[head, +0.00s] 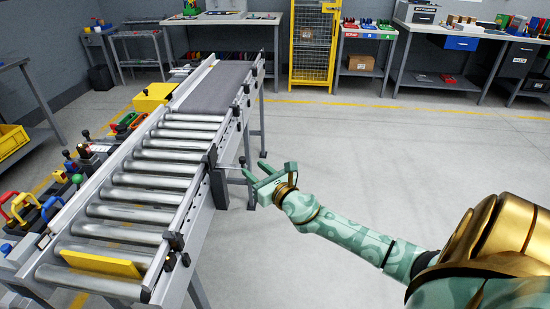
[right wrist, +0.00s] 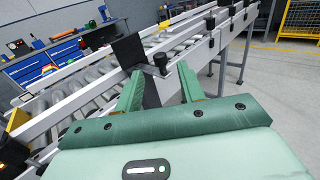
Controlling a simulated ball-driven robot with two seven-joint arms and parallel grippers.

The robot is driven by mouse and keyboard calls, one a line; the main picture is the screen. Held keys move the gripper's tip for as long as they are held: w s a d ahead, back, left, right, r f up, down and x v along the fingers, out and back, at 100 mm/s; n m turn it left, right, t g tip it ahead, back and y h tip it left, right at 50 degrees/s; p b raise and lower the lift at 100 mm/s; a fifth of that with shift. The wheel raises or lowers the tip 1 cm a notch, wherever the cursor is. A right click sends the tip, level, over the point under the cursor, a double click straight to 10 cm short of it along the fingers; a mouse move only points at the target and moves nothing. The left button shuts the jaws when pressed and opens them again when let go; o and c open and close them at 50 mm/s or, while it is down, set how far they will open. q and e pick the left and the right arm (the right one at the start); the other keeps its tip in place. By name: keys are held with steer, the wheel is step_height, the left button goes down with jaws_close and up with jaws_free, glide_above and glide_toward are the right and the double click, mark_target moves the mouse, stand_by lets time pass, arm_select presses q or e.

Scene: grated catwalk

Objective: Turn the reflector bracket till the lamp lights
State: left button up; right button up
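A dark bracket (head: 215,168) is mounted on the right side rail of the roller conveyor (head: 160,182). I take it as the reflector bracket; in the right wrist view it shows as a flat black plate (right wrist: 128,50) with a dark knob (right wrist: 161,60) on a short arm. My right gripper (head: 254,170) is just right of it in the head view, fingers toward the rail. In the right wrist view the fingers (right wrist: 160,78) are apart, with the knob beyond and between their tips; contact is unclear. I cannot make out a lit lamp. My left gripper is out of view.
Several dark fittings, such as a knob (head: 173,241), line the right rail. A grey belt (head: 212,85) continues at the far end.

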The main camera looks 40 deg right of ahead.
steer(key=s, duration=0.9)
steer(key=shift+a, duration=0.35)
